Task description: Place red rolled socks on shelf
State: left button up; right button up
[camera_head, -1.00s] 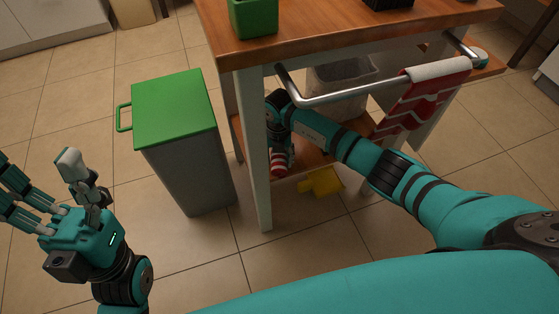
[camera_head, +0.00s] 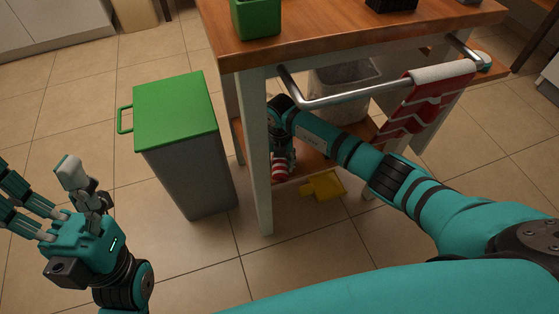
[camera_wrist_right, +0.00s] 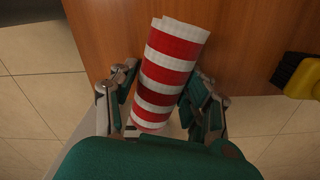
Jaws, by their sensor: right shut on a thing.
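The rolled socks (camera_head: 281,171), red with white stripes, are at the front edge of the cart's lower wooden shelf (camera_head: 312,160). In the right wrist view the socks (camera_wrist_right: 170,75) stick out lengthwise between the two fingers of my right gripper (camera_wrist_right: 163,98), which is shut on them. The brown shelf board (camera_wrist_right: 110,30) lies behind them; I cannot tell if they touch it. In the head view my right gripper (camera_head: 281,152) is partly hidden by its own wrist. My left gripper (camera_head: 38,190) is open and empty at the left, over the floor.
A grey bin with a green lid (camera_head: 175,112) stands left of the cart. A white cart leg (camera_head: 257,170) is close beside the right gripper. A metal rail (camera_head: 345,97) with a red-and-white towel (camera_head: 415,105) runs above my right arm. A yellow dustpan-like thing (camera_head: 324,187) is low beside the shelf.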

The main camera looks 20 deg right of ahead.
jog(key=shift+f, duration=0.15)
jog(key=o, duration=1.6)
jog(key=shift+o, duration=0.2)
jog(key=shift+r, duration=4)
jog(key=shift+r, duration=0.1)
